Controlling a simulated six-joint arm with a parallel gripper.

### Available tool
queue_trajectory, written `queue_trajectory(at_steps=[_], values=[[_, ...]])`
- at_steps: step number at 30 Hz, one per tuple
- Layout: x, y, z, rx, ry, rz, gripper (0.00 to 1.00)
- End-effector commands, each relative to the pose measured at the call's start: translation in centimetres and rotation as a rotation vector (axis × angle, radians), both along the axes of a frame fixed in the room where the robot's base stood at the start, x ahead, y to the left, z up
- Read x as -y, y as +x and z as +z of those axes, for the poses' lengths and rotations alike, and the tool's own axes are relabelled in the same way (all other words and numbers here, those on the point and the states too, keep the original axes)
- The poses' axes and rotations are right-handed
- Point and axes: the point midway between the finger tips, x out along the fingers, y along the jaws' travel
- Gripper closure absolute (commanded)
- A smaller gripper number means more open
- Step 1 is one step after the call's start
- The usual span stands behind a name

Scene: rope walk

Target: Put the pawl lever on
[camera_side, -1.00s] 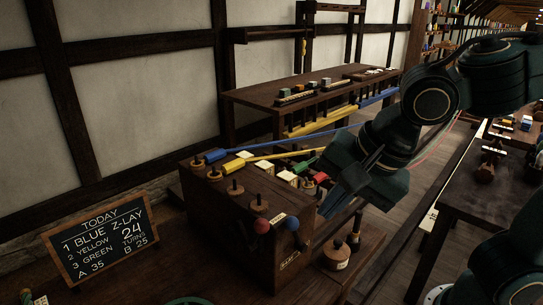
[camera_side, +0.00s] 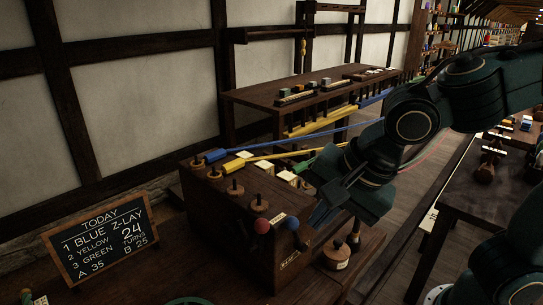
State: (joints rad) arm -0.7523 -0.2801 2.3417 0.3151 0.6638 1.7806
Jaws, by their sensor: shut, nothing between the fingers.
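My gripper (camera_side: 318,218) is just right of the blue knob at the box's right edge, pointing down and left. Its fingers are shut and empty. Whether it touches the box is unclear. My wrist hides part of the box's far right top.
A round wooden weight (camera_side: 336,257) sits beside the box. A chalkboard (camera_side: 101,238) leans at left. A dark bench (camera_side: 470,208) stands at right.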

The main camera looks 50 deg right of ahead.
Motion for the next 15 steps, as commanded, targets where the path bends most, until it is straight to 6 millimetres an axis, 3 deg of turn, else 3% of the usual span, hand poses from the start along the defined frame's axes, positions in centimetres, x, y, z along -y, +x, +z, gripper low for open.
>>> queue_trajectory(at_steps=[15], values=[[-0.4, 2.8, -5.8, -0.003, -0.003, -0.002, 1.00]])
